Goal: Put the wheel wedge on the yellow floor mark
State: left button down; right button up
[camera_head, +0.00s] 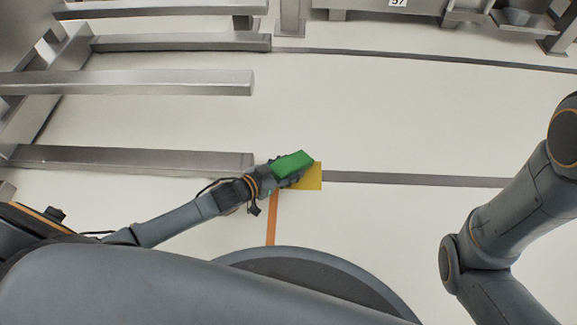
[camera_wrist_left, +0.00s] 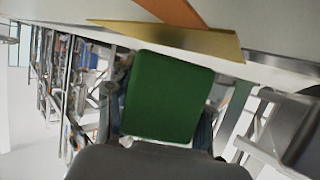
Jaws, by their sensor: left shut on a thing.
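The green wheel wedge (camera_head: 293,163) is held in my left gripper (camera_head: 280,172), which is shut on it. In the head view the wedge overlaps the upper left part of the yellow floor mark (camera_head: 312,179). In the left wrist view the green wedge (camera_wrist_left: 168,97) fills the middle, and the yellow mark (camera_wrist_left: 190,40) lies beyond its edge. I cannot tell whether the wedge touches the floor. Part of the mark is hidden by the wedge and gripper. My right arm shows at the right of the head view, but its gripper is out of the picture.
An orange floor stripe (camera_head: 271,220) runs from the mark toward my base. A dark floor line (camera_head: 420,179) runs right from the mark. Metal rack beams (camera_head: 130,158) stand at the left. More metal frames (camera_head: 292,18) stand at the back. The floor right of the mark is clear.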

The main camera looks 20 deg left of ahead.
pick_arm(q)
jog(key=shift+c, duration=2.4)
grip_release()
jog(key=shift+f, duration=0.15)
